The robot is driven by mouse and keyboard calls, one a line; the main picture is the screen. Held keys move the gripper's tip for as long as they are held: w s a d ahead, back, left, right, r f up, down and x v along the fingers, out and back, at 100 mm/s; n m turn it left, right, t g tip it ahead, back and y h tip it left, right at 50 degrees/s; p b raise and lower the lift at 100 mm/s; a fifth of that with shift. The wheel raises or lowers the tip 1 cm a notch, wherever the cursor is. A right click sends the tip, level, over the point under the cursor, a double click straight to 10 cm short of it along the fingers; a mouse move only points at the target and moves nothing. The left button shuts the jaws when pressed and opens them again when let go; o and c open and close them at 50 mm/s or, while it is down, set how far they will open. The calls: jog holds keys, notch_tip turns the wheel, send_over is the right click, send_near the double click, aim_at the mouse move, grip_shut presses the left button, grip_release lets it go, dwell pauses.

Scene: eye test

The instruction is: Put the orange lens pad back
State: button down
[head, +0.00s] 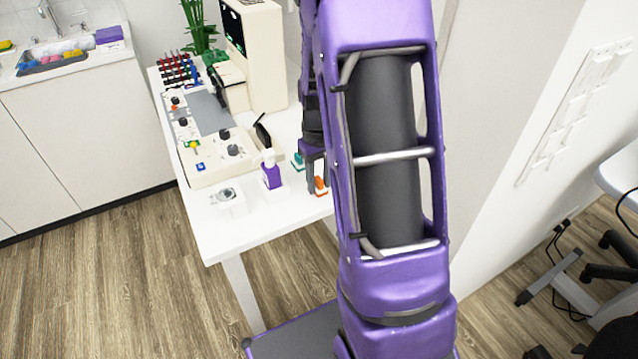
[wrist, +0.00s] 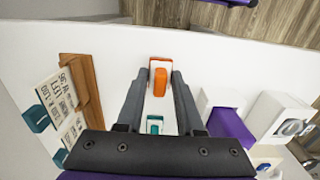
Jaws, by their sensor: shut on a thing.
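The orange lens pad (head: 320,184) is at the front right of the white table, low at my gripper's fingertips. In the wrist view the orange pad (wrist: 160,82) lies between the two fingers, over a small white base. My gripper (wrist: 160,78) is shut on it; the gripper also shows in the head view (head: 316,181), pointing down. I cannot tell whether the pad touches the base. A teal pad (head: 297,160) on a similar white base stands just behind it; it also shows in the wrist view (wrist: 154,124), nearer the palm.
A beige control panel (head: 215,158) lies farther back. In the wrist view a wooden board with lettered cards (wrist: 82,88) is at left. The table (head: 265,222) is bare along its front edge.

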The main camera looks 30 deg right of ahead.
aim_at(318, 178)
jog(key=shift+f, duration=0.4)
jog(key=shift+f, duration=0.1)
jog(key=c, duration=0.5)
grip_release()
jog(key=shift+c, duration=0.2)
notch_tip(318, 178, up, 12)
jog(key=p, duration=0.2)
jog(key=shift+r, duration=0.25)
jog(key=shift+w, duration=0.15)
